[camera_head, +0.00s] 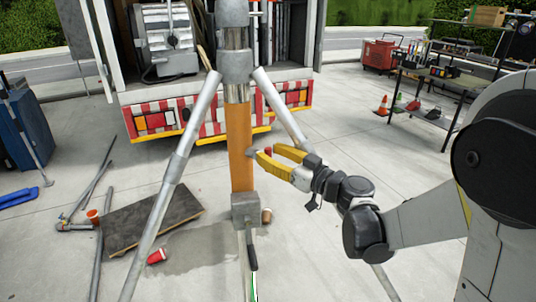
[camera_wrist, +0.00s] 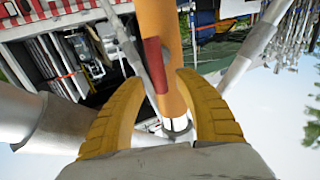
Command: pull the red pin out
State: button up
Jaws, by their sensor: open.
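The red pin (camera_wrist: 155,65) shows in the wrist view as a dark red bar against the orange pole (camera_wrist: 168,80). It lies between the tips of my yellow gripper fingers (camera_wrist: 158,78). Both fingers are spread apart, with a visible gap on each side of the pin. A small red patch shows between the fingers there. Whether a finger touches the pole cannot be told.
Grey slanted struts (camera_head: 170,180) brace the pole on both sides. A grey clamp with a handle (camera_head: 245,208) sits low on it. A truck with a striped rear (camera_head: 150,122) stands behind. Boards, pipes and cups lie on the ground at left. A shelf (camera_head: 440,90) stands at right.

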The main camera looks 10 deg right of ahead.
jog(key=shift+w+a, duration=0.3)
jog(key=shift+w, duration=0.05)
grip_shut()
jog(key=v, duration=0.5)
jog(key=shift+w+d, duration=0.1)
jog(key=shift+w, duration=0.1)
grip_release()
jog(key=shift+d, duration=0.1)
